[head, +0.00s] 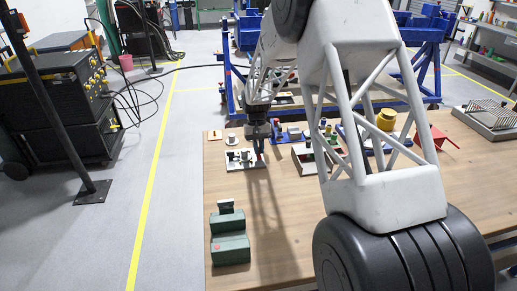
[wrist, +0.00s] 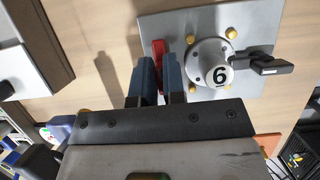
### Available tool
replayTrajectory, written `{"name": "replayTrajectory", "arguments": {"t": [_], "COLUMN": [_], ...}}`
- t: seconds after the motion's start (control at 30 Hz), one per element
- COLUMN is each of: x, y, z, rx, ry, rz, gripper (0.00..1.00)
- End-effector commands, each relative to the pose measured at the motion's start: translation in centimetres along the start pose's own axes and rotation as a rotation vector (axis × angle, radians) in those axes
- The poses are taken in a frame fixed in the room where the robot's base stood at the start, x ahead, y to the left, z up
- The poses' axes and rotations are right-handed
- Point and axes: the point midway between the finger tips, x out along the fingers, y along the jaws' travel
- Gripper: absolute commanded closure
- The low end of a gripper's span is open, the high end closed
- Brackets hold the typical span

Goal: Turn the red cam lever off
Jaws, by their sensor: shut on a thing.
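The red cam lever (wrist: 158,48) shows in the wrist view as a short red bar near the left edge of a grey plate (wrist: 200,22). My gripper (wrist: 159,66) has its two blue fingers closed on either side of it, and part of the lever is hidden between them. Right of the fingers on the same plate is a round pale hub (wrist: 212,62) marked 6, with a dark handle (wrist: 270,67) pointing right. In the head view my gripper (head: 259,146) is low over the jig plate (head: 240,165), and the lever cannot be made out clearly.
Yellow bolts surround the hub. A grey open box (head: 303,160), a yellow cylinder (head: 386,119) and a red angled piece (head: 435,138) are to the right. The wooden table (head: 285,235) is bare in front of the jig.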

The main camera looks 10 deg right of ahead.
Motion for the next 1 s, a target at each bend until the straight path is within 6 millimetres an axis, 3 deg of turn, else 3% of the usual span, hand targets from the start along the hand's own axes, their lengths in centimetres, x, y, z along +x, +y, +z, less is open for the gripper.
{"name": "replayTrajectory", "arguments": {"t": [0.3,0.33,0.5,1.0], "x": [0.0,0.0,0.0,-1.1], "y": [0.0,0.0,0.0,0.0], "z": [0.0,0.0,0.0,0.0], "rx": [-0.001,-0.001,-0.001,0.0], "ry": [0.0,0.0,0.0,0.001], "rz": [0.001,0.001,0.0,0.0], "gripper": [1.0,0.86,0.64,0.64]}}
